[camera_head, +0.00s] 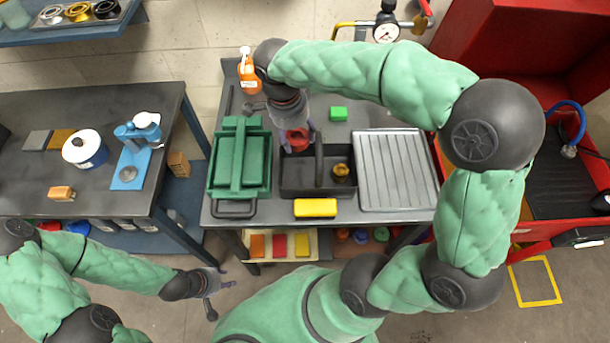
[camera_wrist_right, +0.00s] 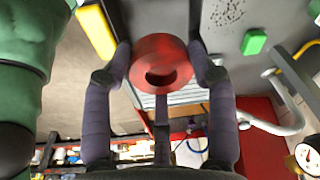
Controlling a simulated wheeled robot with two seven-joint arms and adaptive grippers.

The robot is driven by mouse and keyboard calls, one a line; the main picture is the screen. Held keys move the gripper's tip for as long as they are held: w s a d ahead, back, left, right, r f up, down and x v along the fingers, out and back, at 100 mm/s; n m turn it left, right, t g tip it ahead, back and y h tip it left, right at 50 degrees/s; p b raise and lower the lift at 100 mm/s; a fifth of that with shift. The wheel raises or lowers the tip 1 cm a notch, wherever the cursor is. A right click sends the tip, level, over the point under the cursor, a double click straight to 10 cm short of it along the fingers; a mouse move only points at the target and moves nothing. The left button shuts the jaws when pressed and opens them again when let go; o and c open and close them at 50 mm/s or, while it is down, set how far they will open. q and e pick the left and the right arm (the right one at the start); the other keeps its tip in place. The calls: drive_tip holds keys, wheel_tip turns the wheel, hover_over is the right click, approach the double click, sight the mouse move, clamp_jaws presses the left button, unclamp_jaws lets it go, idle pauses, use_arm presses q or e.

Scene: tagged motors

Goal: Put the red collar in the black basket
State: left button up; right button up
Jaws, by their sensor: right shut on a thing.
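The red collar (camera_head: 297,138) is a ring held between the fingers of my right gripper (camera_wrist_right: 161,62), over the back left part of the black basket (camera_head: 290,180). In the right wrist view the collar (camera_wrist_right: 160,84) shows its open hole, with fingers on both sides of it. I cannot tell how high it is above the basket's floor. The basket has a raised middle handle, and a dark and brass piece (camera_head: 341,172) sits in its right part. My left gripper (camera_head: 222,298) is open and empty, low at the left, away from the table.
A green toolbox (camera_head: 240,165) stands left of the basket and a grey ribbed tray (camera_head: 396,170) right of it. A yellow block (camera_head: 316,208) lies in front, a green block (camera_head: 338,114) behind. An orange spray bottle (camera_head: 248,76) stands at the back left.

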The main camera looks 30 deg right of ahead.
sight(297, 177)
drive_tip(key=shift+w+a+m, duration=0.2)
drive_tip(key=shift+m, duration=0.1)
drive_tip(key=shift+a+f, duration=0.1)
drive_tip(key=shift+f, duration=0.25)
wheel_tip(297, 177, down, 17)
drive_tip(key=b, duration=0.4)
drive_tip(key=shift+f, duration=0.1)
drive_tip(key=o, duration=1.2)
drive_tip(key=shift+f, duration=0.15)
drive_tip(key=shift+w+r, duration=0.1)
drive_tip(key=shift+r, duration=0.3)
drive_tip(key=r+p, duration=0.1)
drive_tip(key=r, duration=0.2)
drive_tip(key=a+r, duration=0.1)
drive_tip(key=r, duration=0.3)
drive_tip(key=r+p, duration=0.1)
drive_tip(key=r, duration=0.3)
drive_tip(key=shift+w+a+r+p, duration=0.1)
drive_tip(key=shift+a+r+p, duration=0.1)
drive_tip(key=shift+a+p, duration=0.15)
